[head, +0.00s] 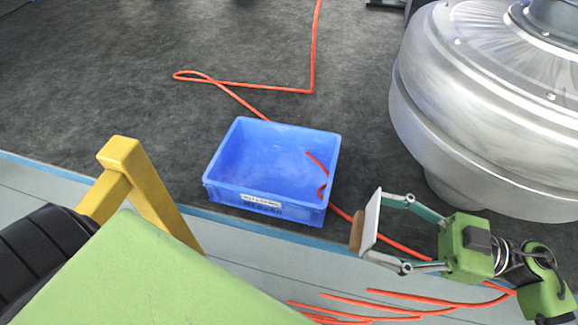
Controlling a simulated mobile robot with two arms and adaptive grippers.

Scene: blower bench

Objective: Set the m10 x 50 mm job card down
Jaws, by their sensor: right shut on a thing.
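My right gripper (378,228) comes in from the right, shut on a thin white card (371,216) with a brown strip at its lower left. I take the card to be the job card, but no print is readable on it. It stands nearly upright, seen almost edge-on, just right of a blue crate (212,176). The card appears clear of the crate. My left gripper is not in view.
The crate has a small white label whose print is too small to read. A red cord (313,50) runs over the dark surface, shows inside the crate and continues below the gripper. A large silver blower housing (470,80) fills the upper right. Dark surface left of the crate is clear.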

